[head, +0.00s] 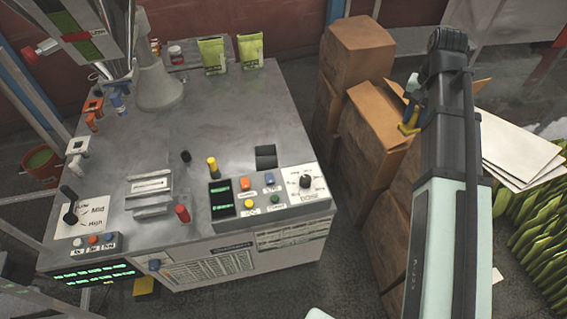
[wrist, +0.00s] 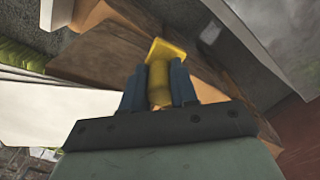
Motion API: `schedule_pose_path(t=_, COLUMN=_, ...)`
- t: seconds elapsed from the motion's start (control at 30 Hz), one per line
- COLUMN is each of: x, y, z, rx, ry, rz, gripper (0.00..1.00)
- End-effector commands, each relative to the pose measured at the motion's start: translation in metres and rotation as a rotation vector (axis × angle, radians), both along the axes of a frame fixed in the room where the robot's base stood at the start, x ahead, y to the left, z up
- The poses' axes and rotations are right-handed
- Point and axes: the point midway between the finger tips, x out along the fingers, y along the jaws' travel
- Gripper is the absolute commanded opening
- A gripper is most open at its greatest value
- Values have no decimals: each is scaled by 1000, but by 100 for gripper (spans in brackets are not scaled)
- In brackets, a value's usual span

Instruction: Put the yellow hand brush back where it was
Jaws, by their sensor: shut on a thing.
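The yellow hand brush (wrist: 160,80) is between the two blue fingers of my gripper (wrist: 160,88) in the wrist view. Its wider yellow end points away from the gripper. In the head view the brush (head: 407,129) shows as a small yellow piece at my gripper (head: 411,105), in front of the open cardboard box on the right. Much of the brush is hidden by the gripper and arm. My gripper is shut on the brush and holds it up near the boxes. I cannot tell whether the brush touches the box.
A grey machine table (head: 215,130) with a control panel (head: 262,191) fills the left and middle. Cardboard boxes (head: 352,75) are stacked right of it, with an open box (head: 376,112). White sheets (head: 518,150) and green pouches (head: 545,225) lie further right. The table's middle has bare room.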

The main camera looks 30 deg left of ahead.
Motion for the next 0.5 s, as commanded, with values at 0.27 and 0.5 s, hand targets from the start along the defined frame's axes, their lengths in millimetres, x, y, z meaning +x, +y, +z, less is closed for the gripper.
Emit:
schedule_pose_path(t=0.27, x=-26, y=83, z=-28, rx=-1, ry=2, rz=136, gripper=0)
schedule_pose_path(t=0.5, x=-53, y=151, z=-54, rx=-1, ry=2, rz=250, gripper=0)
